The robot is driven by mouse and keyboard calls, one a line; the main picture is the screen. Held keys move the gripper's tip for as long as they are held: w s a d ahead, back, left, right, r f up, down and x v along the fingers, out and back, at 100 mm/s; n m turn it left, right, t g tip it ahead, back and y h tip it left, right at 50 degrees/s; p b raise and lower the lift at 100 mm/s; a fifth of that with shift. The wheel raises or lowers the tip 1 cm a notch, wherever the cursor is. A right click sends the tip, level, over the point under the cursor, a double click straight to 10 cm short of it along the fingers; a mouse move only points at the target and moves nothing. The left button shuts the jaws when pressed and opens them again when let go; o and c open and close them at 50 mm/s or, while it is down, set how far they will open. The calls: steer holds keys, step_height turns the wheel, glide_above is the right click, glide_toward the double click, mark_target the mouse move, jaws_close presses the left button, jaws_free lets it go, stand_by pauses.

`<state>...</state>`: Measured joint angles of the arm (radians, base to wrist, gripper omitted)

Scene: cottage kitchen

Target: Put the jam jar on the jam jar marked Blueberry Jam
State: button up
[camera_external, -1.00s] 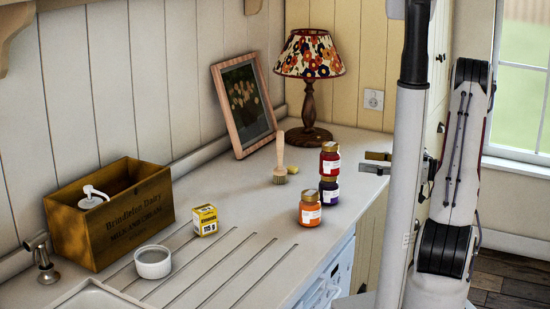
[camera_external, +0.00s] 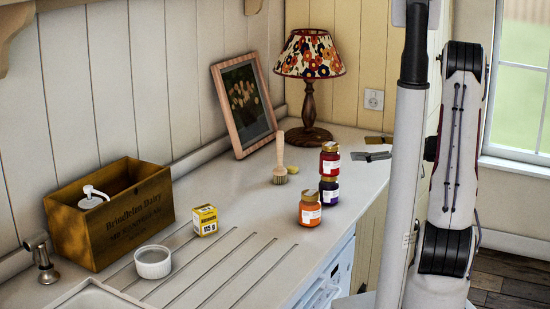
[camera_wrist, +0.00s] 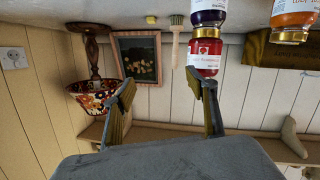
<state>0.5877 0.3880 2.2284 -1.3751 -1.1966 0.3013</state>
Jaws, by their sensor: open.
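A red jam jar (camera_external: 330,160) with a gold lid stands upright on top of a dark purple jam jar (camera_external: 329,190). An orange jam jar (camera_external: 310,209) stands apart on the counter, in front and to the left. In the upside-down wrist view the red jar (camera_wrist: 204,55), purple jar (camera_wrist: 208,14) and orange jar (camera_wrist: 292,20) show near the top. Their label words are too small to read surely. My gripper (camera_external: 377,148) is open and empty, to the right of the stack at about the red jar's height in the picture; its open fingers (camera_wrist: 161,82) fill the wrist view's middle.
On the counter are a brush (camera_external: 280,160), a yellow block (camera_external: 292,169), a small yellow box (camera_external: 205,220) and a white ramekin (camera_external: 153,262). A lamp (camera_external: 309,105), picture frame (camera_external: 244,104) and wooden crate (camera_external: 110,225) stand along the wall.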

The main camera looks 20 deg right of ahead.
steer(key=s+d+r+m+h, duration=0.65)
steer(key=r+h, duration=0.25)
steer(key=h, duration=0.3)
steer(key=s+a+f+m+g+y, duration=0.1)
steer(key=s+a, duration=0.3)
steer(key=s, duration=0.4)
steer(key=s+a+f+m+g+y, duration=0.1)
steer(key=s+a+f+g, duration=0.1)
steer(key=s, duration=0.6)
steer(key=s+a+f+m+g+y, duration=0.1)
steer(key=s+a+f+g, duration=0.1)
steer(key=s+a, duration=0.4)
steer(key=shift+s+a+g, duration=0.35)
steer(key=shift+s+g, duration=0.55)
steer(key=shift+s, duration=0.25)
